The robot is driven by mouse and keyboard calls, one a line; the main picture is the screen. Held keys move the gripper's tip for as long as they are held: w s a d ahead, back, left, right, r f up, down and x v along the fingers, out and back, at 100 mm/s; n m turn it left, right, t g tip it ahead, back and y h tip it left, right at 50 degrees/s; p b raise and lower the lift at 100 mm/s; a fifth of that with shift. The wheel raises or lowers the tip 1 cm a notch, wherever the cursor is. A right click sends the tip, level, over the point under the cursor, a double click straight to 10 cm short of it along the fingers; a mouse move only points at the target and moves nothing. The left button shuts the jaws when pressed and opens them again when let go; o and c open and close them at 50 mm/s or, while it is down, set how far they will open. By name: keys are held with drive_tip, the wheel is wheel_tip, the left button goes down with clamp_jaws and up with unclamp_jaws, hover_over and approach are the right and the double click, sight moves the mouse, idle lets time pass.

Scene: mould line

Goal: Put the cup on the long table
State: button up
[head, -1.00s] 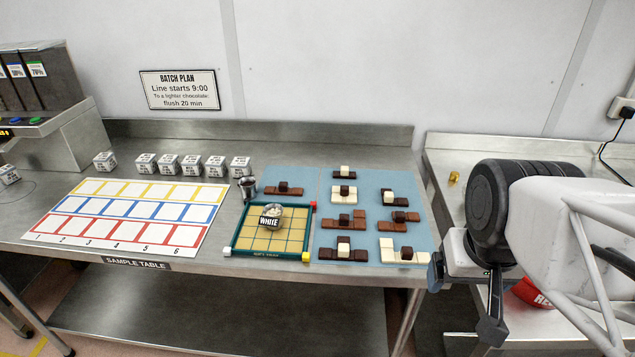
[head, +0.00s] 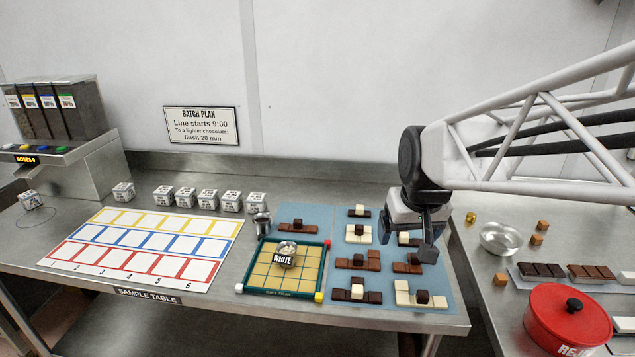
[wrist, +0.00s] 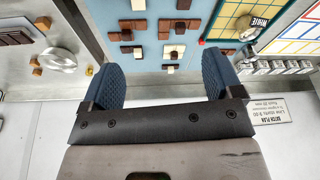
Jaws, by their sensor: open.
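A small grey metal cup (head: 262,224) stands upright on the long steel sample table (head: 215,291), just left of the blue mat and behind the green-framed grid. A small round clear container labelled WHITE (head: 286,255) sits on the grid; it also shows at the upper right of the wrist view (wrist: 258,22). My gripper (head: 430,238) is open and empty, above the right part of the blue mat, well to the right of the cup. In the wrist view its two dark blue fingers are wide apart with nothing between them (wrist: 162,82).
Chocolate pieces lie on the blue mat (head: 380,222) below my gripper. Several labelled cubes (head: 207,198) stand behind the coloured card (head: 150,243). A dispenser (head: 62,110) stands far left.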

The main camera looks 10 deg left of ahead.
drive_tip(key=w+a+f+n, duration=0.1)
drive_tip(key=w+a+f, duration=0.1)
drive_tip(key=w+a, duration=0.65)
drive_tip(key=n+y, duration=0.2)
drive_tip(key=n, duration=0.2)
hover_over(264, 224)
wheel_tip(264, 224, down, 13)
drive_tip(key=shift+s+d+r, duration=0.15)
drive_tip(key=shift+s+d, duration=0.05)
drive_tip(key=shift+s, duration=0.15)
drive_tip(key=shift+x, duration=1.3)
drive_tip(key=shift+w, duration=0.1)
